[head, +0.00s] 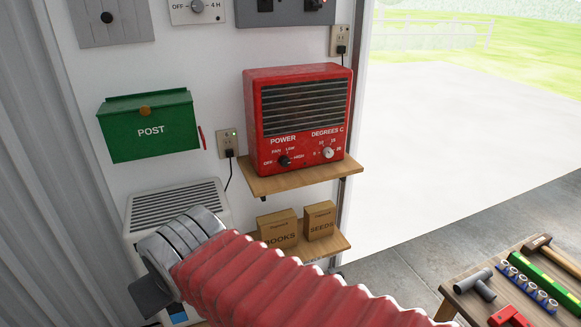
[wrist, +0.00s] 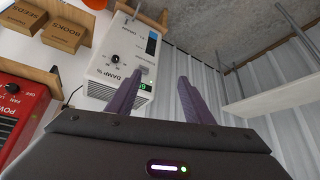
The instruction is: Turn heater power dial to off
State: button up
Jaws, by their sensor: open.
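The red heater (head: 297,115) stands on a wooden shelf (head: 290,180) against the white wall. Its black power dial (head: 285,161) is at the lower left of its front, with OFF, FAN, LOW and HIGH marked around it. Its pointer is too small to read. A pale degrees dial (head: 327,153) is to the right. In the wrist view the heater (wrist: 25,122) is cut off at the left edge, with the power dial (wrist: 11,88) showing. My gripper (wrist: 160,85) is open and empty, apart from the heater, facing the white damp meter unit. In the head view its fingers are mostly hidden.
The white unit marked DAMP % (wrist: 110,65) lies ahead of my gripper; in the head view it (head: 175,205) stands below the green post box (head: 150,125). Boxes of books (head: 278,230) and seeds (head: 319,221) sit on a lower shelf. A tool table (head: 462,300) is at the lower right.

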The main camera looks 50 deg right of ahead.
jog(key=w+d+r+m+t+h, duration=0.1)
jog(key=w+d+m+h, duration=0.1)
jog(key=w+d, duration=0.45)
jog(key=w+d+m+t+h, duration=0.1)
jog(key=w+d+m, duration=0.25)
jog(key=d, duration=0.55)
jog(key=m+t+h, duration=0.4)
jog(key=m+t, duration=0.4)
jog(key=m, duration=0.1)
send_near(287, 163)
jog(key=v, duration=0.6)
jog(key=shift+r, duration=0.25)
jog(key=shift+w, duration=0.15)
jog(key=x, duration=1.3)
jog(key=shift+w+d+f, duration=0.15)
jog(key=shift+w+f, duration=0.1)
jog(key=shift+w, duration=0.05)
